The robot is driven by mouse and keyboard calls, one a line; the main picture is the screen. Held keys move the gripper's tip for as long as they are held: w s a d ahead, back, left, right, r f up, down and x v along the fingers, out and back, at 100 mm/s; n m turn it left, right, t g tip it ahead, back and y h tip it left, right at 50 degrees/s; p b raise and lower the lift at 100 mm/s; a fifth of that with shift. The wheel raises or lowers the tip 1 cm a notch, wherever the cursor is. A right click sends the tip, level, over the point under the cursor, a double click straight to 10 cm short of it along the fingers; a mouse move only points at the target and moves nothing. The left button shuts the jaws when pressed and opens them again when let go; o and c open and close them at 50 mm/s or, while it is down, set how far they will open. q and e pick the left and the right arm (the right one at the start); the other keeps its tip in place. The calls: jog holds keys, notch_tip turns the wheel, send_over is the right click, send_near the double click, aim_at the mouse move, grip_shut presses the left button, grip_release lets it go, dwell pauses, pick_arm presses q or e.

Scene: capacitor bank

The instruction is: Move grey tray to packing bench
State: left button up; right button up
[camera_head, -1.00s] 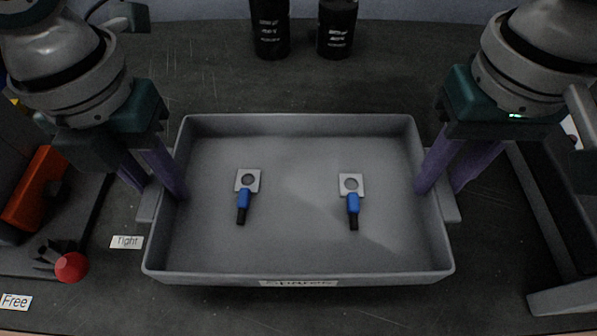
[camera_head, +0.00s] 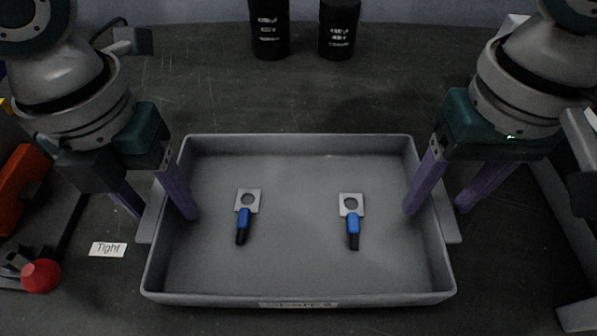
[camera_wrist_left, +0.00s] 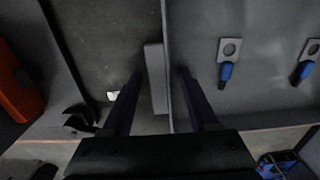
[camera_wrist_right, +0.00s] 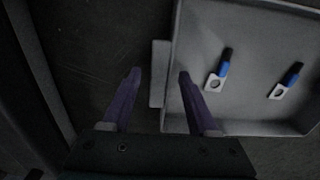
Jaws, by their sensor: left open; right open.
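The grey tray (camera_head: 300,290) sits on the dark surface in the middle of the head view, with a label on its front wall. Two metal lugs with blue sleeves, a left one (camera_head: 246,212) and a right one (camera_head: 351,217), lie in it. My left gripper (camera_head: 167,214) is open at the tray's left end. Its fingers are on either side of the end wall and the ledge handle (camera_wrist_left: 155,78). My right gripper (camera_head: 435,212) is open at the right end. Its fingers likewise straddle that wall and handle (camera_wrist_right: 157,72), with gaps visible.
Two black bottles (camera_head: 270,28) (camera_head: 338,28) stand behind the tray. A "Tight" label (camera_head: 108,249) lies left of it, with a red knob (camera_head: 41,275) and an orange part (camera_head: 20,180) farther left. Bare surface lies between tray and bottles.

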pick_arm(q)
jog(key=shift+r, duration=0.1)
pick_arm(e)
jog(key=shift+r, duration=0.15)
pick_arm(q)
notch_tip(320, 180, up, 12)
pick_arm(e)
notch_tip(320, 180, up, 12)
dwell(0.4)
dwell(0.4)
